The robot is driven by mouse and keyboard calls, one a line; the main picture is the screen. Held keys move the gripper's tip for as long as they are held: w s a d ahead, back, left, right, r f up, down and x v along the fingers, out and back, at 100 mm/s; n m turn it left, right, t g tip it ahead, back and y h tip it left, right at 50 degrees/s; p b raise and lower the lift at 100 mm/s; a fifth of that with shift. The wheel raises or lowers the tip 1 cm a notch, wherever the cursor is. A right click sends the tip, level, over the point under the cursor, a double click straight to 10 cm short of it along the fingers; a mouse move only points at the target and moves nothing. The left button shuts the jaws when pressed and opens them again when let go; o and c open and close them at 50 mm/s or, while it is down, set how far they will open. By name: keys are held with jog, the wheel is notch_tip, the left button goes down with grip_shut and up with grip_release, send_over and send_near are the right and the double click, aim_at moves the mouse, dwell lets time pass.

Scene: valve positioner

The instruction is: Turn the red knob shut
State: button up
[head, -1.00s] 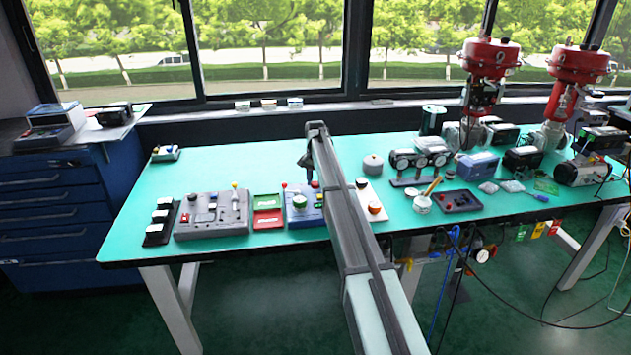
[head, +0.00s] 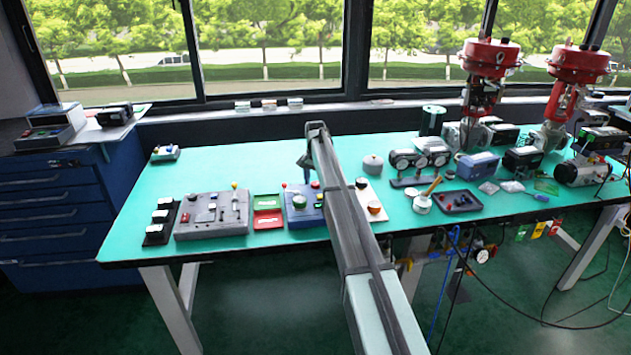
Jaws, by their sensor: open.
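A blue control box (head: 304,216) stands near the front edge of the green table. It carries a large green knob (head: 299,201), a small red ball-topped part (head: 284,186) at its left back corner and a small red part (head: 315,185) at its back right. I cannot tell for certain which red part is the knob. My gripper (head: 307,176) hangs over the back of this box, near the red part at the right. It is open and holds nothing that I can see. Its fingertips are small and hard to make out. My arm hides the box's right side.
Left of the box are a green and red tray (head: 268,212) and a grey control panel (head: 211,216) with an upright yellow-tipped lever. Right of my arm are a white panel with an orange knob (head: 375,208), gauges (head: 408,161) and a dark tray (head: 458,202).

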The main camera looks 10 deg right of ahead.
aim_at(315, 183)
notch_tip(315, 183, up, 14)
dwell(0.6)
jog(key=shift+a+f, duration=0.1)
jog(key=shift+a, duration=0.05)
